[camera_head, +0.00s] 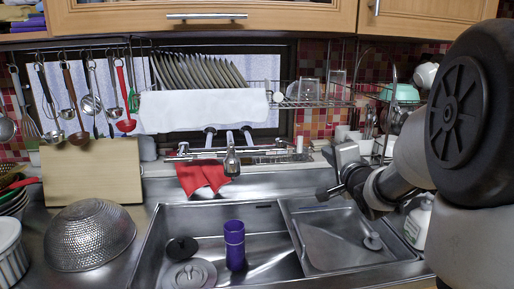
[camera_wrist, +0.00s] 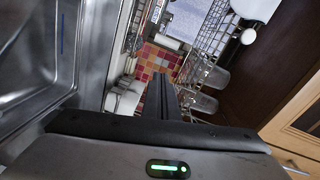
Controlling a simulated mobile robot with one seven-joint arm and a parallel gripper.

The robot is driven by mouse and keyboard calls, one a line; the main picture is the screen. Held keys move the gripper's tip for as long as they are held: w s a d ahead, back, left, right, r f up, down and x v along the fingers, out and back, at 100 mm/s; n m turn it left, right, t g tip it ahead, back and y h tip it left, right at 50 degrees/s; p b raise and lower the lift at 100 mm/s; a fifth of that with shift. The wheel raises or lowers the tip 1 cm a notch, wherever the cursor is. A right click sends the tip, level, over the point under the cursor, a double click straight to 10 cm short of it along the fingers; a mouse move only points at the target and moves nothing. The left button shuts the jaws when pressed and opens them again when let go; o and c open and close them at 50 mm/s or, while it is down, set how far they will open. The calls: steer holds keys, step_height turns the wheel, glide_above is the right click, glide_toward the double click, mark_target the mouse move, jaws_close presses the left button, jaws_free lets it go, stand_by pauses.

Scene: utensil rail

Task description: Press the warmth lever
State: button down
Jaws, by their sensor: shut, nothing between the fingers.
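The chrome faucet (camera_head: 231,160) stands behind the sink in the head view, with a horizontal mixer bar along the back wall. A small handle (camera_head: 299,144) shows at the bar's right end; I cannot tell for sure whether it is the warmth lever. My gripper (camera_head: 324,194) is to the right of the faucet, above the sink's right part, apart from the faucet and handle. In the wrist view its dark fingers (camera_wrist: 161,88) are together and empty, pointing toward the red tiled wall. The lever is not clearly distinguishable in the wrist view.
A wire dish rack (camera_head: 312,100) with glasses hangs above the counter, and also shows in the wrist view (camera_wrist: 205,70). A red cloth (camera_head: 203,177) hangs at the sink's back edge. A purple bottle (camera_head: 234,245) stands in the sink. A colander (camera_head: 89,236) sits left.

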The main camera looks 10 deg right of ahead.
steer(key=shift+w+d+f+m+t, duration=0.1)
steer(key=shift+w+d+m+t, duration=0.2)
steer(key=shift+m, duration=0.25)
steer(key=shift+w+d+f+m+t, duration=0.1)
steer(key=shift+d+m+t, duration=0.1)
steer(key=shift+d+m, duration=0.25)
steer(key=shift+a, duration=0.1)
steer(key=w+a+b, duration=0.3)
steer(key=w, duration=0.5)
steer(key=shift+w+a, duration=0.3)
steer(key=shift+a, duration=0.1)
